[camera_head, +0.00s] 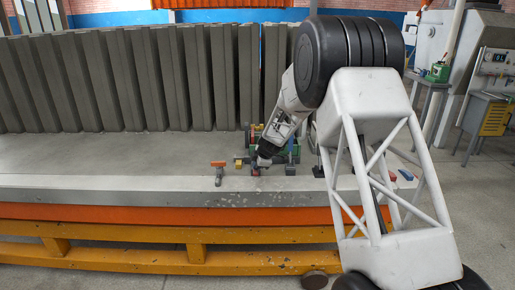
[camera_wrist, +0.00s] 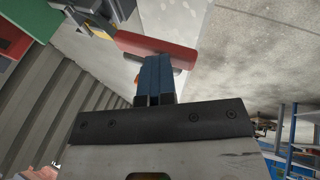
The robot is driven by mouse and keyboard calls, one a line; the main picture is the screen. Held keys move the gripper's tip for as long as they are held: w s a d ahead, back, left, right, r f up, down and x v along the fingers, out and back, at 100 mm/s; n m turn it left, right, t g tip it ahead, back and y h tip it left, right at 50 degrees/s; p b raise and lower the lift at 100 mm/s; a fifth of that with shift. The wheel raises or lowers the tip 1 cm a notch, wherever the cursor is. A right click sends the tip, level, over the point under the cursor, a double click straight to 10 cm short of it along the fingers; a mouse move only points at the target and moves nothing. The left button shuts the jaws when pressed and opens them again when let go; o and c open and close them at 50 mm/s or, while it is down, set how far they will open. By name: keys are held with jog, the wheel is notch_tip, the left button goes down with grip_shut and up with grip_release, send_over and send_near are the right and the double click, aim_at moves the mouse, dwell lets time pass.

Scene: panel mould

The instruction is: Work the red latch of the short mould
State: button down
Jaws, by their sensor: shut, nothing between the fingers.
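In the wrist view my gripper (camera_wrist: 154,62) is shut, its two blue fingers side by side with nothing between them. A red bar, seemingly the red latch (camera_wrist: 170,50), lies across just beyond the fingertips. I cannot tell whether the fingertips touch it. In the head view my gripper (camera_head: 261,162) is low over the front part of the grey table, next to a small red piece (camera_head: 256,167). The arm and gripper partly hide the small parts there, so the short mould cannot be made out clearly.
An orange-topped T-shaped clamp (camera_head: 218,166) stands left of my gripper. A green box (camera_head: 286,153) with small parts is just behind it. Grey upright panels (camera_head: 130,78) line the back. The table's left part (camera_head: 90,155) is clear. Small red and blue blocks (camera_head: 406,174) lie at the right.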

jog(key=shift+r, duration=0.3)
jog(key=r, duration=0.4)
jog(key=shift+s+d, duration=0.1)
jog(key=shift+s, duration=0.1)
jog(key=s+v, duration=0.1)
jog(key=v, duration=0.8)
jog(key=shift+s+f, duration=0.4)
